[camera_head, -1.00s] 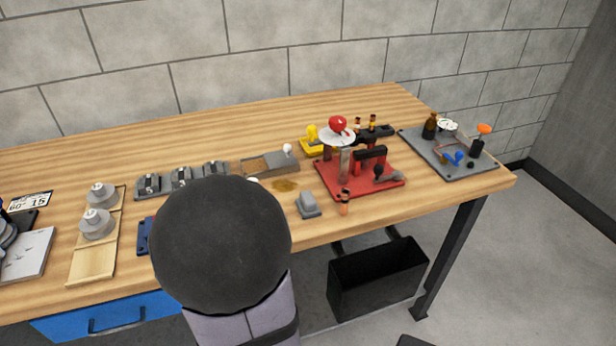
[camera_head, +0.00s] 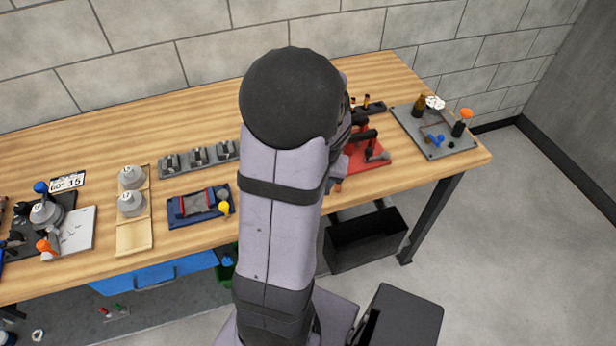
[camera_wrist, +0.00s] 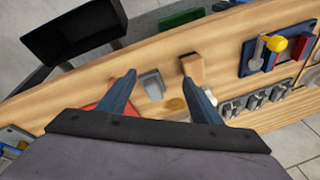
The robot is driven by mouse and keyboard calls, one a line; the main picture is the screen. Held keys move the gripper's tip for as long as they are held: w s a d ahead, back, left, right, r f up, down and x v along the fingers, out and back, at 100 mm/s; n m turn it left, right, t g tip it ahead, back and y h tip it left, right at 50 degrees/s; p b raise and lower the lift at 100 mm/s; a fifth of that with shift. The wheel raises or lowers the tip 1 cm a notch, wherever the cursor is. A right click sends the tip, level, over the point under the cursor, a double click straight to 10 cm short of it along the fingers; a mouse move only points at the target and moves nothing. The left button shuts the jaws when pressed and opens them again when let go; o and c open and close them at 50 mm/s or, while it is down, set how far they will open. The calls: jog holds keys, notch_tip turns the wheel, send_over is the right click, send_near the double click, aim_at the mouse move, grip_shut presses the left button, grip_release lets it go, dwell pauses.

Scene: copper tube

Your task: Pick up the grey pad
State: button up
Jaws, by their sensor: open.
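The grey pad (camera_wrist: 152,84) is a small grey block on the wooden bench, seen in the wrist view. It shows between the two fingers of my gripper (camera_wrist: 159,79), closer to the left finger. The gripper is open, with nothing held. The fingers appear above the bench; their exact height over the pad I cannot tell. In the head view my arm hides the pad and the gripper.
A brown wooden block (camera_wrist: 191,68) lies by the right fingertip. The red fixture (camera_head: 372,154) stands right of my arm, partly hidden. A blue board (camera_head: 177,213) with a yellow knob is left. The black bin (camera_head: 365,240) hangs below the bench edge.

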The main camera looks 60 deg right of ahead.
jog(key=d+n, duration=0.2)
jog(key=d+r+n+h, duration=0.1)
jog(key=n, duration=0.1)
jog(key=shift+w+d+r+h, duration=0.2)
jog(key=shift+d+h, duration=0.1)
jog(key=shift+d, duration=0.1)
jog(key=shift+n, duration=0.7)
jog(key=shift+f, duration=0.1)
jog(key=shift+w+x, duration=0.1)
jog(key=shift+x, duration=1.7)
jog(key=shift+w+x, duration=0.15)
jog(key=shift+x, duration=1.65)
jog(key=shift+a, duration=0.1)
jog(key=c, duration=1.2)
